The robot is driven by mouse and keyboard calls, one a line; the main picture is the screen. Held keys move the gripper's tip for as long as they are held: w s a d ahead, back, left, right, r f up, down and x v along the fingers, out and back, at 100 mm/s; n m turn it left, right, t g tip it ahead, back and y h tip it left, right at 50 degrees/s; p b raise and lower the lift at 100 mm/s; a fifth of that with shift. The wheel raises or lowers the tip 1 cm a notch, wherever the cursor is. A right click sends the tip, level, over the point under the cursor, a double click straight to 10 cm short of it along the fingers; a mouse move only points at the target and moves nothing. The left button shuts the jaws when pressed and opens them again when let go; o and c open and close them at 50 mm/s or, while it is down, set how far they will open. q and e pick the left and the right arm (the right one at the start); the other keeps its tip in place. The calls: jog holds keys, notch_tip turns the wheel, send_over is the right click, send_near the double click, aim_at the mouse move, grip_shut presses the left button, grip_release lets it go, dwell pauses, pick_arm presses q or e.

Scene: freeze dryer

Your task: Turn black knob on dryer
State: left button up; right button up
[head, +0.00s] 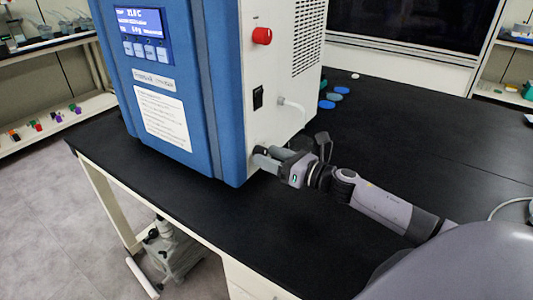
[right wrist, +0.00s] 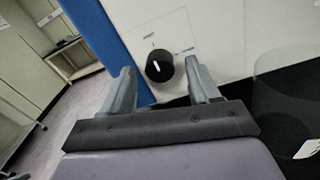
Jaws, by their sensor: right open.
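The freeze dryer (head: 160,75) is a blue and white box standing on the black bench. In the right wrist view its black knob (right wrist: 159,66) is round with a white pointer line and sits on the white side panel. My right gripper (head: 264,157) is at the lower side of the dryer in the head view and hides the knob there. In the right wrist view the right gripper (right wrist: 162,78) is open, with one finger on each side of the knob. I cannot tell whether the fingers touch the panel. My left gripper is not in view.
A red knob (head: 262,36), a black switch (head: 258,98) and a pale hose fitting (head: 290,104) are on the dryer's side above my gripper. Blue caps (head: 335,94) lie behind it on the black bench (head: 440,130). The bench at right is largely clear.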

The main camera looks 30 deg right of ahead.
jog(key=shift+x, duration=0.75)
jog(key=c, duration=1)
jog(key=shift+c, duration=0.2)
